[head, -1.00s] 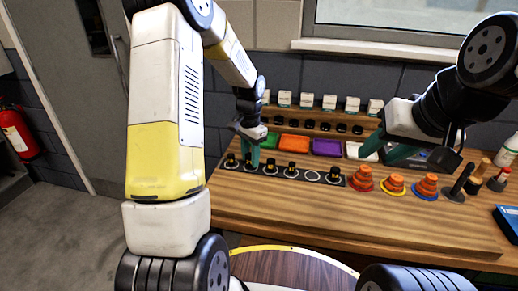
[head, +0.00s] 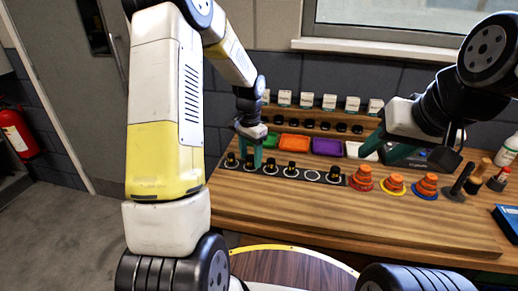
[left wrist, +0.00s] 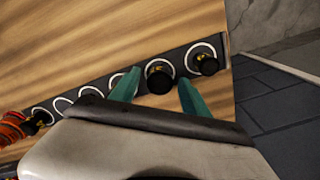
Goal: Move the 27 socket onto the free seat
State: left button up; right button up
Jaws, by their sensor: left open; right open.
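A black rail (head: 301,175) on the bench holds a row of black and gold sockets in white-ringed seats. One ringed seat (head: 312,176), second from the right end, is empty. My left gripper (head: 250,156) is open over the left part of the rail. In the left wrist view its green fingers (left wrist: 158,92) stand on either side of one socket (left wrist: 158,78), the second from the rail end, with a gap around it. An end socket (left wrist: 205,62) sits beside it. I cannot read size marks, so which is the 27 is unclear. My right gripper (head: 376,151) is open and empty, above the bench at right.
Green, orange (head: 294,143) and purple (head: 327,147) bins stand behind the rail, with small white boxes on a shelf above. Orange stacked cones (head: 361,179) stand right of the rail. Dark upright tools and a blue tray (head: 508,220) are further right. The front bench top is clear.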

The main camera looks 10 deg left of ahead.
aim_at(251, 158)
pick_arm(q)
notch_tip(251, 158, up, 11)
jog(key=s+r+n+t, duration=0.3)
jog(key=s+r, duration=0.8)
jog(key=s, duration=0.1)
jog(key=s+d+r+n+t+h, duration=0.1)
jog(key=s+d+n+t+h, duration=0.1)
jog(key=s, duration=1)
jog(key=shift+s+n+t, duration=0.15)
jog(key=shift+n+t, duration=0.45)
jog(key=shift+n, duration=0.2)
